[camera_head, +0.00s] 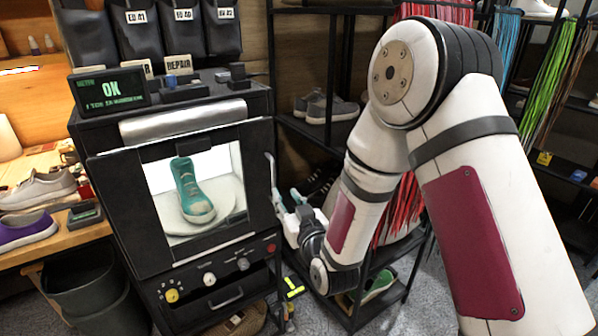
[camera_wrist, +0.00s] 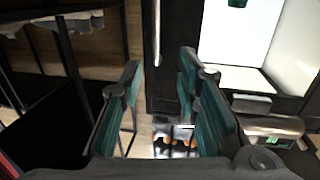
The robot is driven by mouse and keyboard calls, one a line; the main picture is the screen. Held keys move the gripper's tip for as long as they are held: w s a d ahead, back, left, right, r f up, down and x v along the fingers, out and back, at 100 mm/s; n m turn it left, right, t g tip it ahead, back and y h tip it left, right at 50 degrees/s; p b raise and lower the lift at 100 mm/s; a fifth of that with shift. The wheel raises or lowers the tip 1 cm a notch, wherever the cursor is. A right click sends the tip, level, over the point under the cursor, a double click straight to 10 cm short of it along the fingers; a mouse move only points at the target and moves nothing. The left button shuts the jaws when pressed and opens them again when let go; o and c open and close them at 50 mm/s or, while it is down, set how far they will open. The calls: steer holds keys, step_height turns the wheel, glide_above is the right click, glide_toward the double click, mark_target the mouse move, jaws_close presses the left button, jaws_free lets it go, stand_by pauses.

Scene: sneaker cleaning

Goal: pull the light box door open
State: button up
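The black light box (camera_head: 110,215) stands left of centre in the head view. Its framed door (camera_head: 122,240) looks closed, and a bright window shows a green sneaker (camera_head: 190,190) inside on a pale round plate. A slim vertical door handle (camera_head: 272,178) is on the door's right side; a pale upright bar that looks like the handle (camera_wrist: 157,35) shows in the wrist view. My gripper (camera_head: 288,199) is just right of the handle. In the wrist view, my gripper (camera_wrist: 160,75) has its teal-padded fingers apart, with nothing held between them; the bar lies beyond the fingertips.
A black shelf rack (camera_head: 320,130) with shoes stands close behind and right of my gripper. Knobs and a red button (camera_head: 271,248) sit below the door. A wooden bench (camera_head: 60,240) with shoes is at left. Grey floor shows in front of the rack.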

mark_target(273, 174)
steer(key=x, duration=1.3)
steer(key=shift+w+d, duration=0.2)
steer(key=shift+w, duration=0.2)
jaws_close()
